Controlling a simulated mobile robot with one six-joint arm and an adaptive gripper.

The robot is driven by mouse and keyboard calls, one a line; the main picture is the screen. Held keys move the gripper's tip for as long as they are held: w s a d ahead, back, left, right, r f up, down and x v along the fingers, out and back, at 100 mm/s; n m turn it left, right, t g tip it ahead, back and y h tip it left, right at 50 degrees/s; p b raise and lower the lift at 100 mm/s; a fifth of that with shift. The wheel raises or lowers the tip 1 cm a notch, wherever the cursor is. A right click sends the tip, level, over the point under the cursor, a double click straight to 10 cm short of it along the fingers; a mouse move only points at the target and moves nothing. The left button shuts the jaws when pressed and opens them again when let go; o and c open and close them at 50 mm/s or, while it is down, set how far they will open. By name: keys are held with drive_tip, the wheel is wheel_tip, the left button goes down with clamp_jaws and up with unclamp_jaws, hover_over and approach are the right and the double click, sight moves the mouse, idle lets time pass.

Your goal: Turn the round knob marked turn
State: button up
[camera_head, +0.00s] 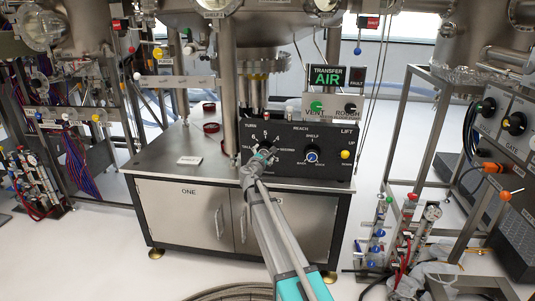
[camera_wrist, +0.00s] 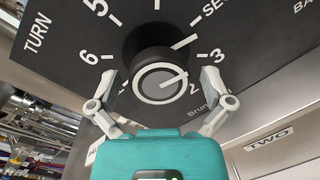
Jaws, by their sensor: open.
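The round knob (camera_wrist: 160,75) marked TURN is black with a pale ring and a white line on its front face, on a dark panel (camera_head: 325,135). In the wrist view, numbers such as 6, 5, 3 and 2 surround it, and the white line slants up to the right, roughly toward the 3. My gripper (camera_wrist: 160,78) is open, with one finger on each side of the knob. I cannot tell whether the fingers touch it. In the head view my gripper (camera_head: 261,154) hides most of the knob.
A blue-centred knob (camera_head: 311,156) marked SHELF and a yellow LIFT button (camera_head: 346,155) are right of the TURN knob. A TRANSFER AIR sign (camera_head: 328,76) stands above the panel. The metal bench top (camera_head: 165,160) left of the panel is mostly clear.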

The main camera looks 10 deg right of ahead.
drive_tip(key=shift+w+d, duration=0.1)
drive_tip(key=shift+w, duration=0.15)
